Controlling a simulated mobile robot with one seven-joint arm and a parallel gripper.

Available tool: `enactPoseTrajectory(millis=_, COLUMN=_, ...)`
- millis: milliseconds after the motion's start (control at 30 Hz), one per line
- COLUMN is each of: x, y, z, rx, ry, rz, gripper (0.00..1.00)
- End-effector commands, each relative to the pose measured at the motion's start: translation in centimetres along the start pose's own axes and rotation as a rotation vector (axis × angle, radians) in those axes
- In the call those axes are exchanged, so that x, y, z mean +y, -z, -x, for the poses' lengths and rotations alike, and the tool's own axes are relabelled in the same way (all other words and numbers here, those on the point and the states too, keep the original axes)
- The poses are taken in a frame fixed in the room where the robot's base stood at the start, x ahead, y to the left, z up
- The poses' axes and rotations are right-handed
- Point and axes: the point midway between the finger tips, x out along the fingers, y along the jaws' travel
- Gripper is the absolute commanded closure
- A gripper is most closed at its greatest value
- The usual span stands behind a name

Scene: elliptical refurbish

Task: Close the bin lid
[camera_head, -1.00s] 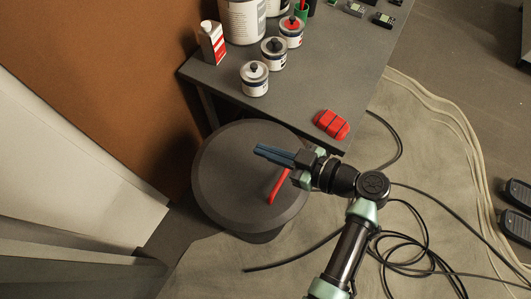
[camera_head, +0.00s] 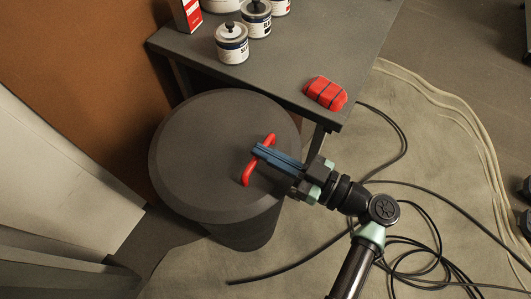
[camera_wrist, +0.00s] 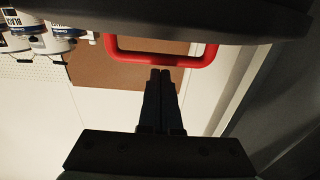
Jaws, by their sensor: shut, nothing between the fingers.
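The dark grey bin (camera_head: 245,232) stands on the floor beside the table. Its round grey lid (camera_head: 200,150) lies over the top of the bin, and I see no open gap from above. A red bar handle (camera_head: 247,176) stands on the lid. My gripper (camera_head: 259,149) reaches over the lid from the right, its blue fingers shut and empty, with the tips at the handle. In the wrist view, the handle (camera_wrist: 205,58) joins the dark lid (camera_wrist: 200,20), and my fingertips (camera_wrist: 161,73) are close to its bar. I cannot tell whether they touch it.
The grey table (camera_head: 290,60) stands close behind the bin, with paint cans (camera_head: 232,43) and a red block-like object (camera_head: 325,93) on it. An orange-brown panel (camera_head: 75,70) is at the left. Black cables (camera_head: 420,250) lie on the floor at the right.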

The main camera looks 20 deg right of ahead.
Motion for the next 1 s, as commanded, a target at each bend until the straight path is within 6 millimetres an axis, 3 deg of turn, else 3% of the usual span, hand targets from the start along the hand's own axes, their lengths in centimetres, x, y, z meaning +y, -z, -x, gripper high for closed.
enactPoseTrajectory(millis=133, x=0.0, y=-1.0, z=0.2, rx=0.000, ry=0.000, rz=0.000, gripper=1.00)
enactPoseTrajectory(millis=767, x=-0.1, y=-1.7, z=0.4, rx=-0.010, ry=-0.001, rz=-0.009, gripper=1.00)
enactPoseTrajectory(millis=867, x=0.0, y=-1.4, z=0.2, rx=-0.009, ry=-0.001, rz=-0.009, gripper=1.00)
enactPoseTrajectory(millis=1000, x=0.8, y=0.6, z=-1.2, rx=-0.003, ry=0.001, rz=-0.002, gripper=1.00)
